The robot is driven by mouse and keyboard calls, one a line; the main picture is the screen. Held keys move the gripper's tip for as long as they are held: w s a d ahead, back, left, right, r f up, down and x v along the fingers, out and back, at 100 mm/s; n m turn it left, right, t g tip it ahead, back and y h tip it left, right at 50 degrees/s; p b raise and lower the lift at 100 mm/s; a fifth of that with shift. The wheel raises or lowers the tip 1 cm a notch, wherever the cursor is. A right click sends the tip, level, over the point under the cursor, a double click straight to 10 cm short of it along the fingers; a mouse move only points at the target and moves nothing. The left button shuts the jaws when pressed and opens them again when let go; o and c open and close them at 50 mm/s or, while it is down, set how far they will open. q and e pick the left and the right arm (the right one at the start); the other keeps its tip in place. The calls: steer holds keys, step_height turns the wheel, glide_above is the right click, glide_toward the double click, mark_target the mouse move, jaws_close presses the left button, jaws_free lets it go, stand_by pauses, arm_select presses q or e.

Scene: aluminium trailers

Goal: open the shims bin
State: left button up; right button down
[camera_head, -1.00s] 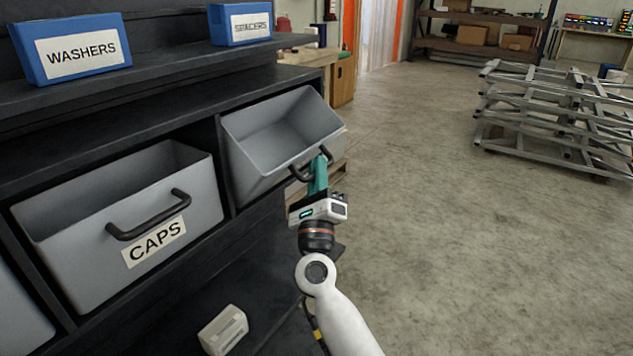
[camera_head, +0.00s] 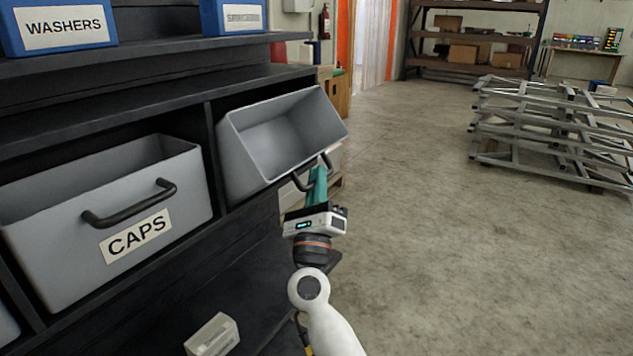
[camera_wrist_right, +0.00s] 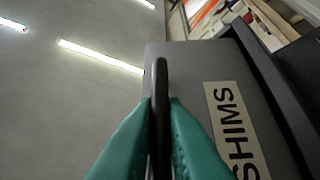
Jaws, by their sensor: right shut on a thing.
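The shims bin (camera_head: 282,136) is a grey bin in the right compartment of the dark shelf. It is tilted forward, and its empty-looking inside shows in the head view. Its SHIMS label (camera_wrist_right: 238,130) shows in the right wrist view. My right gripper (camera_head: 318,178) has teal fingers and is shut on the bin's black handle (camera_head: 303,182). The handle also stands between the fingers in the right wrist view (camera_wrist_right: 160,85). My left gripper is not in view.
The grey CAPS bin (camera_head: 60,245) stands open to the left of the shims bin. Blue WASHERS (camera_head: 62,27) and SPACERS (camera_head: 234,16) boxes sit on the shelf above. A pale block (camera_head: 213,336) lies low down. The floor to the right is clear up to stacked metal frames (camera_head: 550,130).

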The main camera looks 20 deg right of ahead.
steer(key=shift+f, duration=0.2)
stand_by(0.5)
steer(key=c, duration=1.5)
jaws_free()
steer(key=shift+s+a+f, duration=0.1)
steer(key=shift+s+f, duration=0.1)
steer(key=shift+s, duration=0.05)
steer(key=s+a, duration=0.2)
steer(key=s, duration=0.2)
steer(key=s+a+f, duration=0.1)
steer(key=s, duration=0.3)
steer(key=s+a+p, duration=0.1)
steer(key=s+a, duration=0.1)
steer(key=s, duration=0.2)
steer(key=shift+s+a+f, duration=0.15)
steer(key=shift+s+a, duration=0.15)
steer(key=shift+s, duration=0.1)
